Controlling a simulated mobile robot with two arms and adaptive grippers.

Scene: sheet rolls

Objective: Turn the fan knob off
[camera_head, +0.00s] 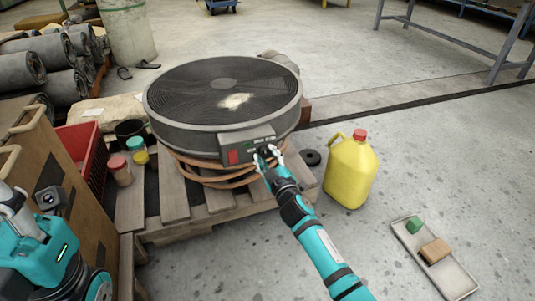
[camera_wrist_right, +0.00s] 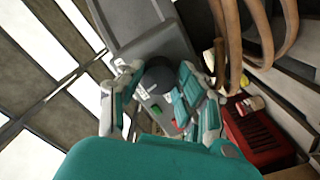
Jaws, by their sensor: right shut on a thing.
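The large round grey fan (camera_head: 222,90) lies flat with its grille facing up. Its control box (camera_head: 236,143) is on the near side, with a red switch (camera_head: 233,157) at its left. My right gripper (camera_head: 267,153) is at the right part of the box, shut on the dark fan knob (camera_wrist_right: 158,78). In the right wrist view, the two fingers of my right gripper (camera_wrist_right: 160,98) stand on either side of the knob. The fingers hide most of the knob in the head view, and its setting cannot be read.
The fan rests above a wooden pallet (camera_head: 172,190) with coiled brown hose (camera_head: 212,176) beneath it. A yellow jug (camera_head: 350,172) stands right of my right arm. Two jars (camera_head: 120,171) and a red crate (camera_head: 84,150) are at the left. A tray (camera_head: 450,276) lies on open floor.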

